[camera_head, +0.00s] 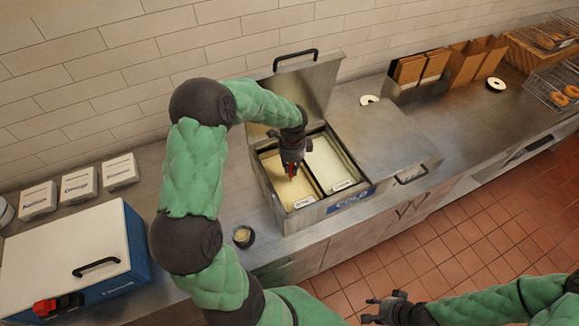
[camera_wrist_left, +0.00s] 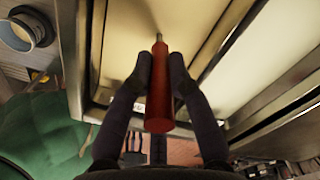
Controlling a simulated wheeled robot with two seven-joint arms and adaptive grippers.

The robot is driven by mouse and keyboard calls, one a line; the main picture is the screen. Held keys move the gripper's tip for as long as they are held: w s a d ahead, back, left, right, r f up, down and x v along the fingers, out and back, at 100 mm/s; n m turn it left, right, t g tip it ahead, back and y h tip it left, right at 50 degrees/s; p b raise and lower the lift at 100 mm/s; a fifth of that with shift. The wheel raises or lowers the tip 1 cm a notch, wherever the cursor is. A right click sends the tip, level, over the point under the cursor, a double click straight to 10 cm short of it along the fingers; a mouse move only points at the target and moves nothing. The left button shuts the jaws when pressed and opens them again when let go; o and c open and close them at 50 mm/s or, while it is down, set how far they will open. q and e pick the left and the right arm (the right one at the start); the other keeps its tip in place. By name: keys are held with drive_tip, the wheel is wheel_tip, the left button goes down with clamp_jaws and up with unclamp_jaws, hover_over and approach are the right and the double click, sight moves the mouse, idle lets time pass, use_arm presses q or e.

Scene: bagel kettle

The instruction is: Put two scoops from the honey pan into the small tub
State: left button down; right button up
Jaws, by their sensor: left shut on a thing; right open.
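The honey pan (camera_head: 272,163) is the left of two pans in the open cold well and holds pale yellow contents. A scoop with a red handle (camera_wrist_left: 159,95) is in my left gripper (camera_head: 291,174), which is shut on it above the honey pan. The scoop's head end points down towards the yellow surface; whether it is in the contents is unclear. The small dark tub (camera_head: 243,237) stands on the counter left of the well; it also shows in the left wrist view (camera_wrist_left: 24,30). My right gripper (camera_head: 382,309) is open and empty, low over the floor.
The second pan (camera_head: 331,165) holds paler contents. The raised lid (camera_head: 308,85) stands behind the well. A blue box with a white lid (camera_head: 65,255) and several white cartons (camera_head: 79,184) are at left.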

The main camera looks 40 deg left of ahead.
use_arm(q)
drive_tip(key=shift+w+d, duration=0.1)
drive_tip(key=shift+d, duration=0.05)
drive_tip(key=shift+a, duration=0.2)
drive_tip(key=shift+s+a+p, duration=0.2)
drive_tip(key=shift+s+a, duration=0.35)
drive_tip(key=shift+a, duration=0.2)
drive_tip(key=shift+s+a+p, duration=0.15)
drive_tip(key=shift+s+a, duration=0.35)
drive_tip(key=shift+a, duration=0.25)
drive_tip(key=shift+r, duration=0.1)
wheel_tip(320, 180, up, 13)
drive_tip(key=w+d+p, duration=0.1)
drive_tip(key=d+p, duration=0.1)
drive_tip(key=p, duration=0.7)
drive_tip(key=shift+w, duration=0.15)
drive_tip(key=shift+d, duration=0.1)
idle(0.3)
